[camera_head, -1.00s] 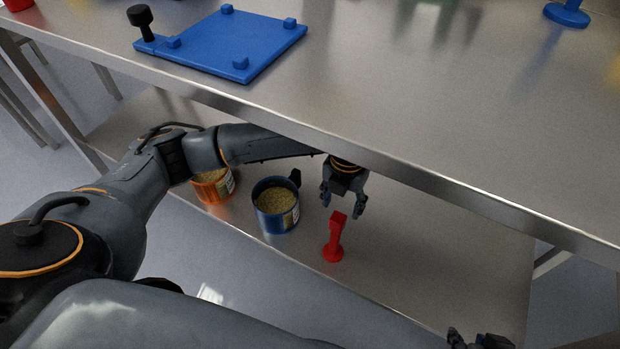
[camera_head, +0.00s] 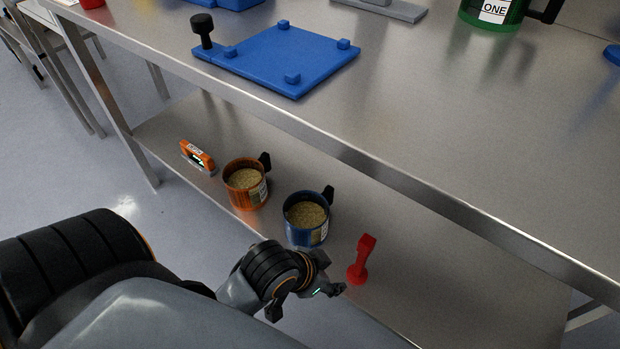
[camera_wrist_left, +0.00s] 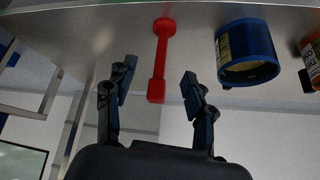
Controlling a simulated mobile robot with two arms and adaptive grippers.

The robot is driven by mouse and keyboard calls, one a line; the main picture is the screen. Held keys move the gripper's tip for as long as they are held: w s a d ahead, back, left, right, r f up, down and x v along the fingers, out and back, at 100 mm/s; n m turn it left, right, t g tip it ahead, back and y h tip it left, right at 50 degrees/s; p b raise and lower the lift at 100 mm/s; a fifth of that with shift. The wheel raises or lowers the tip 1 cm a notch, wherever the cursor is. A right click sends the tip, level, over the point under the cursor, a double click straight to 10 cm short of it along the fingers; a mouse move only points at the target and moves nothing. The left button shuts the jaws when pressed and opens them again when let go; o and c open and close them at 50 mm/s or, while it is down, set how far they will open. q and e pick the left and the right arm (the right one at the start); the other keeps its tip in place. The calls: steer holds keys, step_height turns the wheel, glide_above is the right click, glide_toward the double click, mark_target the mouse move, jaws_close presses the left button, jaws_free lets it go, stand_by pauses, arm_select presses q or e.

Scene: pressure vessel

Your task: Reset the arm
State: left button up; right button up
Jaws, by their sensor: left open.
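My left gripper (camera_head: 306,298) is open and empty at the front of the lower shelf, left of a red post-like tool (camera_head: 362,259). In the left wrist view the spread fingers (camera_wrist_left: 159,82) show with the red tool (camera_wrist_left: 161,60) between them in the picture; it appears apart from both fingers. The red tool stands upright on its round foot on the lower shelf (camera_head: 450,290). My right gripper is not in view.
A blue pot (camera_head: 308,218) and an orange pot (camera_head: 246,183), both with grainy contents, stand on the lower shelf. An orange device (camera_head: 197,156) lies farther left. The tabletop (camera_head: 430,120) above holds a blue plate (camera_head: 285,55) and a green container (camera_head: 490,14); its front edge overhangs the shelf.

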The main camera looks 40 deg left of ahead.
arm_select(q)
steer(key=s+a+n, duration=0.1)
steer(key=a+n+y, duration=0.1)
steer(key=a, duration=0.1)
steer(key=shift+s+f+n, duration=0.2)
steer(key=shift+s+n, duration=0.1)
steer(key=shift+s, duration=0.1)
